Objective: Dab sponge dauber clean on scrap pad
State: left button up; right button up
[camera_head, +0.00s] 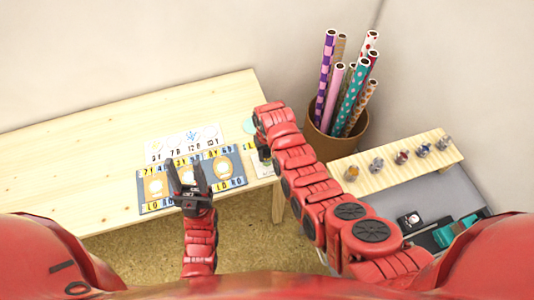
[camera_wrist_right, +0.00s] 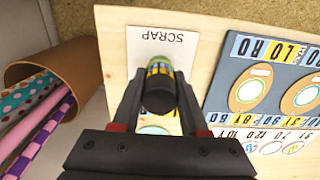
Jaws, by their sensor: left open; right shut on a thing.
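My right gripper (camera_head: 264,152) is at the table's right end, over the scrap pad (camera_head: 268,168). In the right wrist view the white scrap pad (camera_wrist_right: 148,42) shows the word SCRAP upside down. The right gripper (camera_wrist_right: 160,84) is shut on the sponge dauber (camera_wrist_right: 160,90), a dark-ended cylinder with a yellow and teal band. The dauber is over the pad's edge area; its far end is hidden, so I cannot tell whether it touches the pad. My left gripper (camera_head: 187,170) is open and empty above the blue board.
The blue board (camera_head: 150,206) with several tan ovals and letter tiles lies on the wooden table (camera_head: 70,150). A white card (camera_head: 183,141) lies behind it. A brown bin (camera_head: 338,142) of wrapping rolls stands right of the table. A rack (camera_head: 390,178) holds several small daubers.

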aim_at(267, 151)
jog(key=shift+f, duration=0.3)
jog(key=shift+f+b, duration=0.65)
dwell(1.6)
jog(key=shift+r, duration=0.15)
jog(key=shift+r+p, duration=0.3)
jog(key=shift+r, duration=0.15)
jog(key=shift+r, duration=0.1)
dwell(0.3)
notch_tip(267, 151, up, 2)
jog(key=shift+r+p, duration=0.1)
jog(key=shift+p, duration=0.55)
jog(key=shift+r+p, duration=0.45)
jog(key=shift+r, duration=0.65)
jog(key=shift+f, duration=0.15)
